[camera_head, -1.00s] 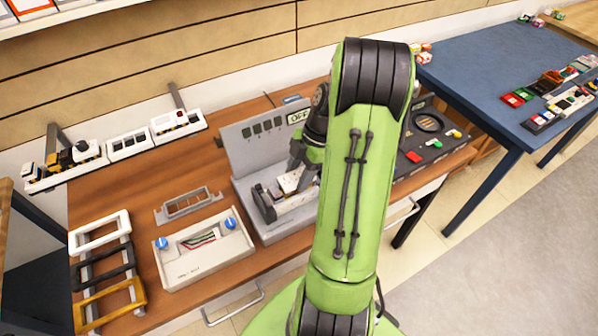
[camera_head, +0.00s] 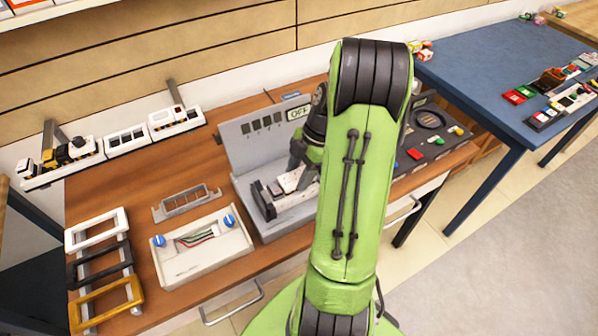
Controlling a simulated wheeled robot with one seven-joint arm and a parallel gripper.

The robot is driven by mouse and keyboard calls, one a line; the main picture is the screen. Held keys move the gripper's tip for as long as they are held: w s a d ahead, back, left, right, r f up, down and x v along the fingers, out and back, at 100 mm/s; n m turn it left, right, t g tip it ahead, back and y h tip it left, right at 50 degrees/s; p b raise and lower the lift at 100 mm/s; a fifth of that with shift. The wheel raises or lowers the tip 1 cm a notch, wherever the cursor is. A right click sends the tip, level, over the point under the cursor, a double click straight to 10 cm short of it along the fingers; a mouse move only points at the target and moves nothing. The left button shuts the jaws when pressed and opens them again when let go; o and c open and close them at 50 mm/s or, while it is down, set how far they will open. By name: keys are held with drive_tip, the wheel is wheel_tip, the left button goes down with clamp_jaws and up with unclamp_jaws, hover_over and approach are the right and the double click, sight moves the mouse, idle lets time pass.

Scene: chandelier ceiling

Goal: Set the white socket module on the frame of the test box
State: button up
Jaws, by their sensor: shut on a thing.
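My gripper (camera_head: 285,190) is low over the bed of a grey box (camera_head: 290,222) with an upright back panel reading OFF. My green arm covers its right part. A small white piece with dark marks (camera_head: 291,181), seemingly the white socket module, is at my gripper and partly hidden. Dark upright blocks (camera_head: 264,204) stand just left of it; I cannot tell whether they belong to the grey box or to the jaws. Whether the white piece touches the box's frame cannot be made out. The grey box looks like the test box.
A cream box (camera_head: 203,262) with two blue knobs and wires stands left of it, a grey metal frame (camera_head: 186,203) behind. White modules (camera_head: 127,142) line the back rail. A black control panel (camera_head: 440,140) is at right.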

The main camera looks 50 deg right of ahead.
drive_tip(key=o, duration=1.1)
drive_tip(key=shift+o, duration=0.2)
drive_tip(key=shift+r+p, duration=2.15)
drive_tip(key=shift+r, duration=0.8)
